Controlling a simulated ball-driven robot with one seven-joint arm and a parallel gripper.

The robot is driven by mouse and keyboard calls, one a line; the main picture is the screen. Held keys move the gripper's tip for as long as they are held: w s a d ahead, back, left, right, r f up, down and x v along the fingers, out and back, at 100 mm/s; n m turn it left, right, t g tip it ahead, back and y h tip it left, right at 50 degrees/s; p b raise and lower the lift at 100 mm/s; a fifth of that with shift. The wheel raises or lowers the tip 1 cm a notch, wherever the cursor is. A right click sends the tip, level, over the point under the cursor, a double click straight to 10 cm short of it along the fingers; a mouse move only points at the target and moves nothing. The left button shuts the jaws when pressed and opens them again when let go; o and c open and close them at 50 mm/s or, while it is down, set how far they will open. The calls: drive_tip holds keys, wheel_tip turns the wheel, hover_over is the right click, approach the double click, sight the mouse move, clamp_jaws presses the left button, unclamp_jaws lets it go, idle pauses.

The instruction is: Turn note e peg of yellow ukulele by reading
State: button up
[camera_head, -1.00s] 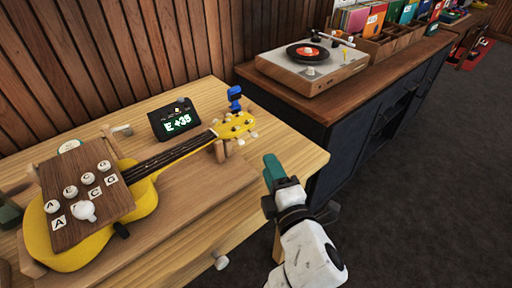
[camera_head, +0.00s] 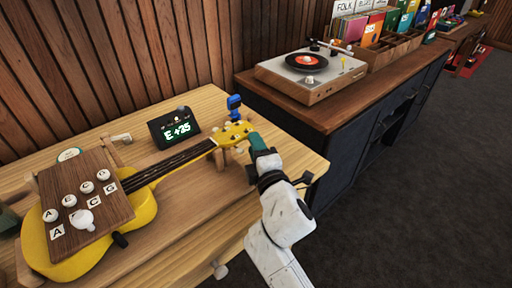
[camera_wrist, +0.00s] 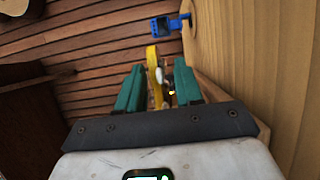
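The yellow ukulele (camera_head: 146,205) lies on a wooden stand on the table. Its yellow headstock (camera_head: 236,133) points to the right and carries several small pegs. My gripper (camera_head: 257,145) is beside the near right edge of the headstock. In the wrist view the two green fingers of my gripper (camera_wrist: 158,90) are apart, with the edge-on headstock (camera_wrist: 153,65) between and beyond them. A pale peg (camera_wrist: 160,75) shows between the fingers; I cannot tell if either touches it. The tuner display (camera_head: 175,128) behind the neck reads "E +25". A blue clip (camera_head: 235,102) sits by the headstock.
A wooden board (camera_head: 75,205) with labelled white knobs covers part of the ukulele body. A turntable (camera_head: 308,72) stands on the dark cabinet (camera_head: 350,130) at the back right. The floor at right is open.

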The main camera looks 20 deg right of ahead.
drive_tip(key=shift+c, duration=0.4)
clamp_jaws()
drive_tip(key=shift+p, duration=0.35)
drive_tip(key=m+p, duration=0.1)
drive_tip(key=p, duration=0.1)
drive_tip(key=m+g+p, duration=0.1)
drive_tip(key=shift+r+p, duration=0.35)
drive_tip(key=m+p, duration=0.2)
drive_tip(key=p, duration=0.1)
drive_tip(key=m+g+y+p, duration=0.1)
drive_tip(key=m+p, duration=0.1)
drive_tip(key=p, duration=0.1)
drive_tip(key=shift+r+g+p, duration=0.2)
drive_tip(key=shift+g+p, duration=0.1)
drive_tip(key=shift+p, duration=0.1)
drive_tip(key=m+g+y+p, duration=0.1)
drive_tip(key=m+p, duration=0.1)
drive_tip(key=p, duration=0.2)
drive_tip(key=shift+d+p, duration=0.1)
drive_tip(key=shift+p, duration=0.2)
drive_tip(key=shift+f+m+g+y+p, duration=0.2)
drive_tip(key=shift+m+y+p, duration=0.15)
drive_tip(key=shift+m+p, duration=0.3)
drive_tip(key=shift+f+m+g+y+p, duration=0.1)
drive_tip(key=shift+m+g+y+p, duration=0.2)
drive_tip(key=shift+m+p, duration=0.35)
